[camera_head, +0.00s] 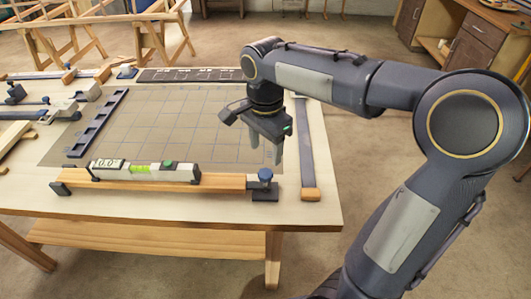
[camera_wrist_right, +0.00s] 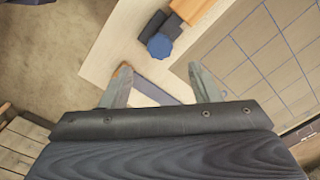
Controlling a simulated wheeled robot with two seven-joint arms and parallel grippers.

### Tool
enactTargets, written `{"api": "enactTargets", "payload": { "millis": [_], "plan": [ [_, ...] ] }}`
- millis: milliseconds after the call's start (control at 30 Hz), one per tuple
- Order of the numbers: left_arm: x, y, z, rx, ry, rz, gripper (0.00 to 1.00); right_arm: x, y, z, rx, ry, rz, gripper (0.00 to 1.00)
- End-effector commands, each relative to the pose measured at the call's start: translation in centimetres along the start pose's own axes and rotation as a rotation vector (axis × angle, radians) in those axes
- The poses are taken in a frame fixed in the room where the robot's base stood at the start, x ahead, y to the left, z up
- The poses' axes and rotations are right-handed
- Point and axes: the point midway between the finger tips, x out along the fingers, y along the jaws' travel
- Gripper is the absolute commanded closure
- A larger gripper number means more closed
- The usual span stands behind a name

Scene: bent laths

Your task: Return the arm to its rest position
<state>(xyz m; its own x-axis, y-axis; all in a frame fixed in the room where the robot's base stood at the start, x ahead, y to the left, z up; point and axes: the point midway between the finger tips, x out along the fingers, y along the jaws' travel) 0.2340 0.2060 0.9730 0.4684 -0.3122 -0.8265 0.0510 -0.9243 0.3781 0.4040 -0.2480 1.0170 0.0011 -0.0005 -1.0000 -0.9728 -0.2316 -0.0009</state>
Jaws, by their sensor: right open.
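My right gripper (camera_head: 266,150) is over the right part of the workbench, pointing down, open and with nothing between its fingers. Its two fingers (camera_wrist_right: 160,85) show apart in the right wrist view, with the bench top and part of a dark strip below them. My right arm (camera_head: 330,82) reaches in from the right and bends at a large elbow joint. My left gripper and arm do not show. A wooden lath (camera_head: 225,183) lies along the front edge of the bench, with a digital level (camera_head: 145,170) on it. A blue-knobbed clamp (camera_head: 265,185) is at its right end.
A gridded mat (camera_head: 200,125) covers the middle of the bench (camera_head: 325,212). A dark notched rack (camera_head: 97,122) lies at its left. A long tool with a wooden end (camera_head: 309,193) lies at the right edge. Clamps crowd the left side. Drawers (camera_head: 475,40) stand back right.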

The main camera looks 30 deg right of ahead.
Motion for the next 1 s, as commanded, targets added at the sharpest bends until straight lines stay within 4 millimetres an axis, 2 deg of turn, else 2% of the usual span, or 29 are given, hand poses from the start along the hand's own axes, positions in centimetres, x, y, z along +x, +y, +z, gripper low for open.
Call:
{"api": "enactTargets", "payload": {
  "millis": [467, 567, 667, 767, 900, 1000],
  "plan": [
    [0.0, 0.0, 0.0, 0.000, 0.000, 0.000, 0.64, -0.1, 0.0, 0.0, 0.000, 0.000, 0.000, 0.44],
    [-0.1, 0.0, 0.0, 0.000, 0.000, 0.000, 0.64, -0.3, 0.6, 0.1, -0.029, -0.011, -0.016, 0.44],
    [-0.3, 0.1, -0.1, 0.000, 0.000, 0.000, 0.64, -0.7, 2.6, 0.4, -0.145, -0.044, -0.070, 0.44],
    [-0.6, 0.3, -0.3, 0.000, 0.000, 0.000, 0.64, -0.9, 5.9, 1.4, -0.346, -0.077, -0.174, 0.44],
    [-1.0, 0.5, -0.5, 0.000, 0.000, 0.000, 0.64, -0.4, 10.4, 3.7, -0.668, -0.061, -0.361, 0.44],
    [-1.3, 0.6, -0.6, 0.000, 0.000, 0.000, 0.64, 0.5, 12.8, 5.4, -0.862, -0.003, -0.474, 0.44]
  ]
}}
